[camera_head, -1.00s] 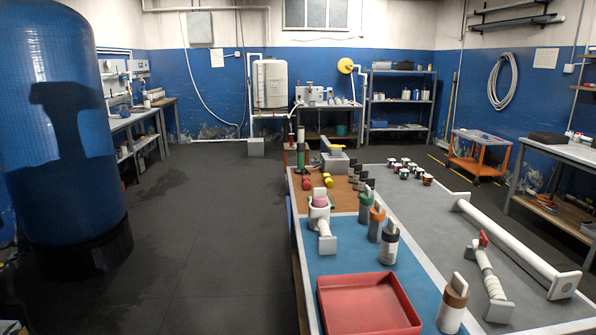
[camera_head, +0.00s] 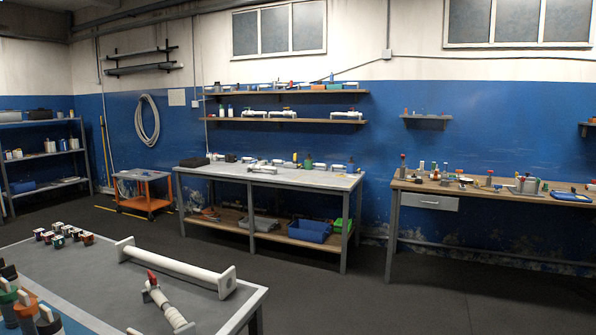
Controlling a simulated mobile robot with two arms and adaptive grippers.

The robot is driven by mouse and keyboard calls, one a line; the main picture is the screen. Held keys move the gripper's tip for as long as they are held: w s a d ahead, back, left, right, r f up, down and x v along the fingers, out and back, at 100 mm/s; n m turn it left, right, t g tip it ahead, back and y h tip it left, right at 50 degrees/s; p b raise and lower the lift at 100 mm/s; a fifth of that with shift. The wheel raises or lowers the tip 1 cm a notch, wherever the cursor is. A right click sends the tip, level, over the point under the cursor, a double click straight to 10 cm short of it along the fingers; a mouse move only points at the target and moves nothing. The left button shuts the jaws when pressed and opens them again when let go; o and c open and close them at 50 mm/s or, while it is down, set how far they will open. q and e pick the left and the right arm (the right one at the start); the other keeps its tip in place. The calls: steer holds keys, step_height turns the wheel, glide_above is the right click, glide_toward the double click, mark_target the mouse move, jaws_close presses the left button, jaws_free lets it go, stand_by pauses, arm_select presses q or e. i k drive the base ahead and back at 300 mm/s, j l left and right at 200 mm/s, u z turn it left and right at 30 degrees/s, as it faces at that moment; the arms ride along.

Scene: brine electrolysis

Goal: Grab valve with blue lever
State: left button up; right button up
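No valve with a blue lever can be made out clearly in the head view. A white pipe valve with a red lever (camera_head: 158,291) lies on the grey part of the near table, at the lower left. Small fittings stand on the far grey workbench and on the wall shelves, too small to tell their levers apart. A blue item (camera_head: 570,196) lies on the wooden bench at the right; its kind is unclear. Neither of my grippers is in view.
The near table (camera_head: 85,275) fills the lower left, with a long white pipe (camera_head: 178,265) on it. The grey workbench (camera_head: 330,180), orange cart (camera_head: 145,190) and wooden bench (camera_head: 425,187) stand along the wall. The dark floor (camera_head: 400,310) at lower right is clear.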

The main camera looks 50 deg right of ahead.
mark_target(252, 166)
steer(key=z, duration=1.75)
steer(key=l+z, duration=0.45)
steer(key=i+l+z, duration=0.2)
steer(key=l+z, duration=0.2)
steer(key=l, duration=0.15)
steer(key=i+l, duration=0.6)
steer(key=i+l+z, duration=0.1)
steer(key=i+l, duration=0.5)
steer(key=i, duration=0.25)
steer(key=i+u, duration=0.25)
steer(key=i, duration=0.25)
steer(key=i+u, duration=0.2)
steer(key=i, duration=0.3)
steer(key=i+u, duration=0.25)
steer(key=i, duration=0.25)
steer(key=i+l+u, duration=0.25)
steer(key=i, duration=0.2)
steer(key=i+j+u, duration=0.25)
steer(key=u, duration=0.15)
steer(key=i+j+u, duration=0.1)
steer(key=i+u, duration=0.95)
steer(key=u, duration=0.15)
steer(key=i+l+u, duration=0.15)
steer(key=i+u, duration=0.25)
steer(key=i, duration=0.65)
steer(key=i+j+z, duration=0.15)
steer(key=i, duration=0.45)
steer(key=i+j, duration=0.15)
steer(key=i, duration=0.5)
steer(key=l+z, duration=0.05)
